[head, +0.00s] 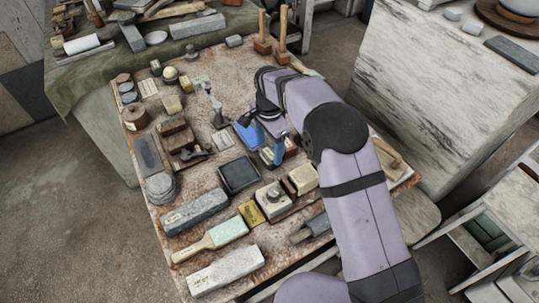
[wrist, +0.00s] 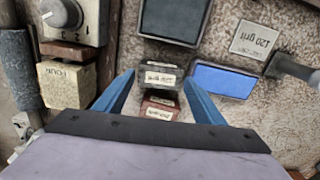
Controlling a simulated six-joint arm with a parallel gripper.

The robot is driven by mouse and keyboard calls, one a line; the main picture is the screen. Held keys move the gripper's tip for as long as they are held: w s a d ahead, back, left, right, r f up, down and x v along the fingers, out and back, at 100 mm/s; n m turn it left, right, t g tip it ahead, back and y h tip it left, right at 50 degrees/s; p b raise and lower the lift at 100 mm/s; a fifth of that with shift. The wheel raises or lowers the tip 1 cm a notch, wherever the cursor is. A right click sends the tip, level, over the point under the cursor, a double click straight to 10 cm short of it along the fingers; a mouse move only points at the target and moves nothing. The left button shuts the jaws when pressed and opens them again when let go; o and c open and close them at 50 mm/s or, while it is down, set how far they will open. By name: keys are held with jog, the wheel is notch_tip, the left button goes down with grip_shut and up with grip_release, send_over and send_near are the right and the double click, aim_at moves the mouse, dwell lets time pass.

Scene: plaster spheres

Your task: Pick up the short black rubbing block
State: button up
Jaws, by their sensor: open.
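A short black block (wrist: 158,86) with a pale label lies on the table in the wrist view. My gripper (wrist: 158,76) is open, with one blue finger on each side of this block and a gap showing at both sides. A reddish-brown block (wrist: 158,106) with a similar label sits close behind it, nearer my wrist. In the head view my gripper (head: 270,148) points down over the middle of the table. The arm and fingers mostly hide the black block there.
A dark square tray (head: 239,175) and a blue flat block (wrist: 222,80) lie close by. A cream block marked FOUR (wrist: 67,84) and a grey device with a knob (head: 273,198) stand on the other side. The worn table (head: 222,98) is crowded with tools and stones.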

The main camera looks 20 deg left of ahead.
aim_at(269, 153)
jog(key=shift+w+f+p, duration=0.1)
jog(key=shift+f+p, duration=0.55)
jog(key=shift+f, duration=1.25)
jog(key=c, duration=0.9)
jog(key=shift+r, duration=0.2)
notch_tip(269, 153, up, 10)
jog(key=b, duration=0.3)
jog(key=shift+f, duration=0.1)
jog(key=o, duration=0.7)
jog(key=c, duration=0.6)
